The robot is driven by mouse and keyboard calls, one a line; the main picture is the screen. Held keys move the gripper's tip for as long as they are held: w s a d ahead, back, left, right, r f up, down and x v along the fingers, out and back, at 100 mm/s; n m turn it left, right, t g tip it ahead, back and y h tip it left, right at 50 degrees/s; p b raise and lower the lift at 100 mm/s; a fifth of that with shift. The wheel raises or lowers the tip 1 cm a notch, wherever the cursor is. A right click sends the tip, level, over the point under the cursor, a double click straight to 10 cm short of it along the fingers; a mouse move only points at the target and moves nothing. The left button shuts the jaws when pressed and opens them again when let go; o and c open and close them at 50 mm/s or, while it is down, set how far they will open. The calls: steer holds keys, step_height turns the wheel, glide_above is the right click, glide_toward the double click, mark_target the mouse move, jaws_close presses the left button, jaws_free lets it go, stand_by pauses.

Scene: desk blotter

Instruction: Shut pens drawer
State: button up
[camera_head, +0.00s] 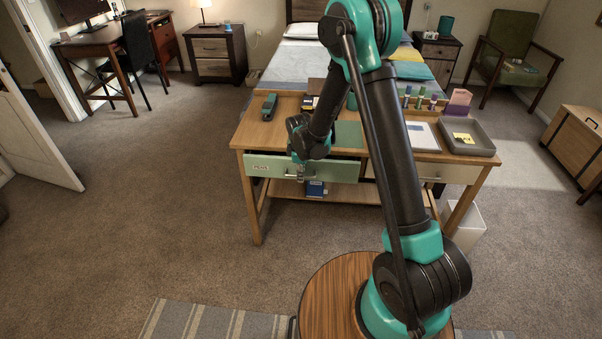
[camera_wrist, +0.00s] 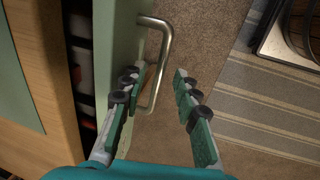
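The pens drawer (camera_head: 262,167) is the pale green drawer with a small label, at the left of the desk front in the head view. It stands partly open. In the wrist view its green front (camera_wrist: 120,40) shows from above, with a dark gap behind it and several items inside. Its silver bar handle (camera_wrist: 166,50) sticks out from the front. My gripper (camera_wrist: 156,76) is open, with one finger near the drawer front and the other beyond the handle bar. In the head view my gripper (camera_head: 302,168) is small and partly hidden at the handle.
The wooden desk top (camera_head: 257,135) carries a green stapler-like object (camera_head: 269,106), a grey tray (camera_head: 466,138) and a white pad (camera_head: 422,136). A second, cream drawer (camera_head: 450,173) is at the right. A blue object (camera_head: 316,188) lies on the lower shelf. Carpet in front is open.

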steer(key=shift+c, duration=0.4)
jaws_close()
steer(key=shift+w, duration=0.1)
steer(key=shift+w, duration=2.25)
steer(key=shift+o, duration=0.4)
jaws_free()
steer(key=shift+d, duration=0.1)
steer(key=shift+r, duration=0.1)
